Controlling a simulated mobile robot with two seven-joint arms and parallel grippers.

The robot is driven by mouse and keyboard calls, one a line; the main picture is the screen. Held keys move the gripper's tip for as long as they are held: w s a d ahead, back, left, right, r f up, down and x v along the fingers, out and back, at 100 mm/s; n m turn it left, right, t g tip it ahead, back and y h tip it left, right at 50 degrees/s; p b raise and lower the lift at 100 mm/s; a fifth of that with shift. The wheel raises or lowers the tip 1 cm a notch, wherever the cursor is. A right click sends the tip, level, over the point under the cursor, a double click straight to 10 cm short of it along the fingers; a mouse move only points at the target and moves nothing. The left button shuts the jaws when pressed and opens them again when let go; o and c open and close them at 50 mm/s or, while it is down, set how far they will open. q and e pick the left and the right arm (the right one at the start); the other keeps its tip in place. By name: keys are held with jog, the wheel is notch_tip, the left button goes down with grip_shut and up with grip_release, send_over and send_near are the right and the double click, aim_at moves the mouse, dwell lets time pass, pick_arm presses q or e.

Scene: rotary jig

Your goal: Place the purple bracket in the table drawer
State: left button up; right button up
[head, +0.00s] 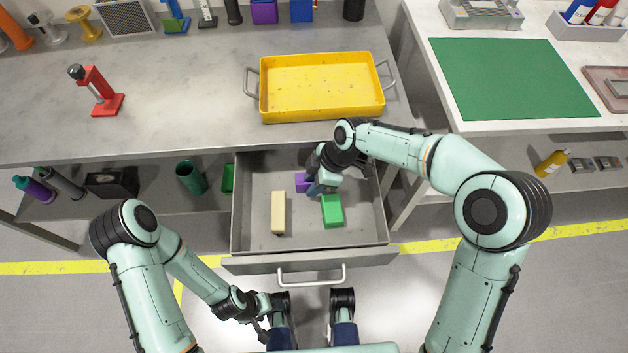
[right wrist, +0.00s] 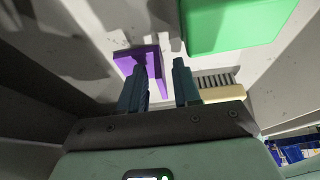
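The table drawer (head: 250,235) is pulled open below the grey table. The purple bracket (head: 303,182) is inside it, towards the back, partly hidden by my right gripper (head: 313,190). In the right wrist view the purple bracket (right wrist: 150,62) shows an L shape by the fingers of the right gripper (right wrist: 159,82). These fingers are apart, and part of the bracket shows in the gap between them; I see no firm grip. My left gripper (head: 268,318) is in front of the drawer, empty, its fingers seemingly apart.
A cream brush (head: 278,212) and a green block (head: 332,211) lie in the drawer; the block (right wrist: 235,22) is close to my right fingers. A yellow tray (head: 320,88) and a red clamp-like part (head: 97,92) stand on the table. The drawer's front middle is clear.

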jog(key=p+v, duration=0.1)
jog(key=v, duration=1.1)
jog(key=shift+p, duration=0.4)
